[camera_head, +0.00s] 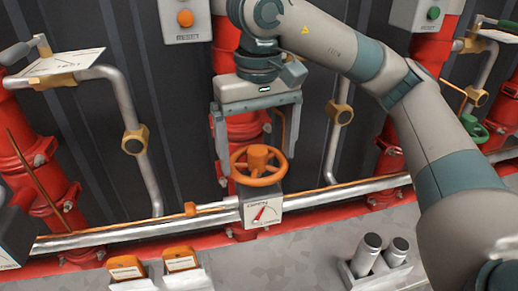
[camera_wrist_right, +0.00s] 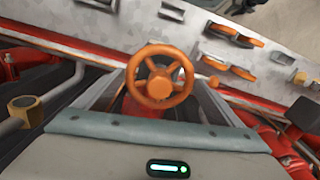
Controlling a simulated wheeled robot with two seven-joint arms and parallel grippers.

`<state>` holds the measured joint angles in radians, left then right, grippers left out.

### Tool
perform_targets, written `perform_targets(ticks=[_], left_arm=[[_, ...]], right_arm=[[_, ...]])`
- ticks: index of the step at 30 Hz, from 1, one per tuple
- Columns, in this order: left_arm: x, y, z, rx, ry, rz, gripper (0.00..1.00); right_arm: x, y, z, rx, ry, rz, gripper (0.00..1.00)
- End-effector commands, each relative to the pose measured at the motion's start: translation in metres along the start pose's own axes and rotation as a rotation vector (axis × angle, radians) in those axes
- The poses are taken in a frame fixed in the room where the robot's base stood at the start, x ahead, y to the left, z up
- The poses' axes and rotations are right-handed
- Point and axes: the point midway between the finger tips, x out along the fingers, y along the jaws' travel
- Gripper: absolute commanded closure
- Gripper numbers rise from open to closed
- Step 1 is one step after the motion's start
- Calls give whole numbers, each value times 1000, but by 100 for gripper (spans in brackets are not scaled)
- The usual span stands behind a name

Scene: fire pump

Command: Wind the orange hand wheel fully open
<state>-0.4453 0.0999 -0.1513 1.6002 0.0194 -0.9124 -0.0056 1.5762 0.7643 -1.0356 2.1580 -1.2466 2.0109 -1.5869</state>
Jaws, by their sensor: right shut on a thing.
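The orange hand wheel (camera_head: 258,158) sits at the middle of the head view, in front of a red pipe. It also shows in the right wrist view (camera_wrist_right: 160,88), with spokes and a round hub. My right gripper (camera_head: 257,165) reaches down from above, one finger at each side of the wheel, and is shut on its rim. Below the wheel is a white gauge plate (camera_head: 264,211) with a red needle and the word OPEN at its top; the exact reading is too small to tell. My left gripper is not in view.
A silver pipe (camera_head: 120,236) runs across below the wheel. Orange-topped boxes (camera_head: 180,259) and a holder with grey cylinders (camera_head: 366,254) stand on the grey floor. Reset boxes (camera_head: 184,18) hang above. A green wheel (camera_head: 474,130) is at the far right.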

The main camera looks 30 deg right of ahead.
Motion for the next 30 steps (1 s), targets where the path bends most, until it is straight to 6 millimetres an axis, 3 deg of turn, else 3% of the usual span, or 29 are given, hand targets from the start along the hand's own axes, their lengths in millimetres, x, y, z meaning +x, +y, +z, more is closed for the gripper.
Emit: perform_targets(ticks=[7, 22, 30], left_arm=[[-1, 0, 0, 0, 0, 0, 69], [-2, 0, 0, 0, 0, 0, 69], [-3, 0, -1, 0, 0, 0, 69]], right_arm=[[-1, -1, -2, -230, 5, -6, 42], [0, 0, -2, -297, 5, -5, 42], [0, 0, -2, -528, 5, -4, 42]])
